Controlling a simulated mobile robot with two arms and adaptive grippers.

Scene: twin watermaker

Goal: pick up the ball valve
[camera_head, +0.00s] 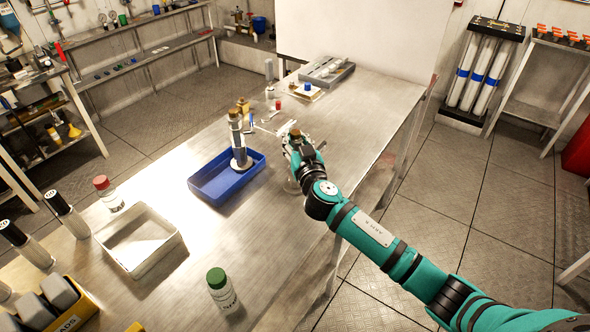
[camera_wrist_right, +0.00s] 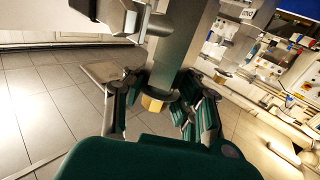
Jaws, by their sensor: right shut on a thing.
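My right gripper (camera_head: 298,151) is over the right part of the metal table. Its green fingers show in the right wrist view (camera_wrist_right: 155,98), closed around a grey metal piece with a brass end (camera_wrist_right: 153,104), which looks like the ball valve. The brass end also shows at the gripper in the head view (camera_head: 296,133). The fingers hide part of the piece. I cannot tell if it touches the table. My left gripper is not in view.
A blue tray (camera_head: 216,192) holding an upright grey cylinder (camera_head: 237,132) stands left of the gripper. A white tray (camera_head: 172,247) and a green-capped bottle (camera_head: 222,294) are nearer. A grey tray (camera_head: 340,72) lies at the far end.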

